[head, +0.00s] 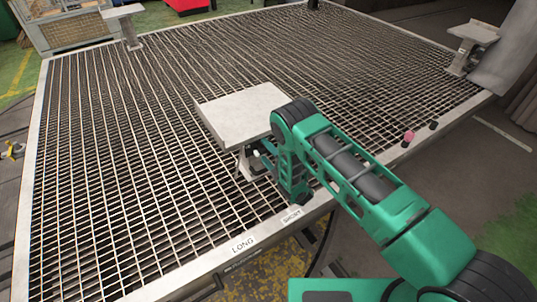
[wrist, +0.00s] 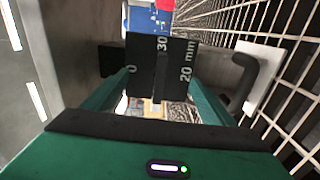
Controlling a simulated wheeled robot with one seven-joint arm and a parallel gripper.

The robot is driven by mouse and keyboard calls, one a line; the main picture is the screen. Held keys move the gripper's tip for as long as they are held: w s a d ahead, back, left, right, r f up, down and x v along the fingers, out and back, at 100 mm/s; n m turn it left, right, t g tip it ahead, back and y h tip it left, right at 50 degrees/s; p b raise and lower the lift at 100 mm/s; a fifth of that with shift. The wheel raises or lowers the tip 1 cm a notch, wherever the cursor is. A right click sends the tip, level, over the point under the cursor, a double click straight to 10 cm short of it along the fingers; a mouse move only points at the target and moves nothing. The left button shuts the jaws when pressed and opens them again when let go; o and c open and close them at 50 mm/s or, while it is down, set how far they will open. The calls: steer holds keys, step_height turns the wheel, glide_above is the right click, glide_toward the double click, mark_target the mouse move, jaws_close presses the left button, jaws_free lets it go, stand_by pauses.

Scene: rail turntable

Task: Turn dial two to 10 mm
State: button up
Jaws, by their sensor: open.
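A dark dial face (wrist: 175,66) fills the middle of the wrist view, with white marks reading 0, 30 and 20 mm. A dark upright bar (wrist: 160,80) stands out at its centre; I cannot tell which mark it points to. My gripper (wrist: 175,88) is open, its green fingers on either side of the dial face, and I see nothing held. In the head view my gripper (head: 268,162) is low at the front edge of the grating, beside a pale plate on a stand (head: 240,113). The dial cannot be made out there, and the arm hides part of that area.
The frame edge carries labels LONG (head: 243,244) and SHORT (head: 291,215). Other pale plates on stands are at the back left (head: 122,12) and right (head: 474,34). A pink knob (head: 408,136) sits on the right edge. Most of the grating (head: 120,130) is clear.

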steer(key=v, duration=0.7)
stand_by(0.5)
steer(key=shift+s, duration=0.1)
